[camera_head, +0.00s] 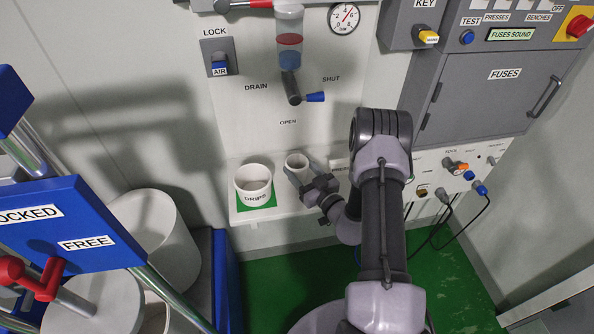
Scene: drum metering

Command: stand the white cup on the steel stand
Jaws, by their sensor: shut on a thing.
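A small white cup (297,160) is upright at the shelf below the drain valve. My gripper (300,174) is shut on this cup, with its grey fingers at the cup's sides. I cannot tell whether the cup's base touches anything, as the gripper hides it. I cannot make out the steel stand; it may be hidden behind the cup or my gripper. A larger white pot marked DRIPS (253,182) stands on a green patch to the left of the cup.
Above the cup are the drain valve's blue handle (315,97) and a sight glass (289,40). The white shelf (290,208) is narrow. A blue LOCKED/FREE panel (70,225) and white drums (160,235) stand at left. A grey FUSES cabinet (480,95) is at right.

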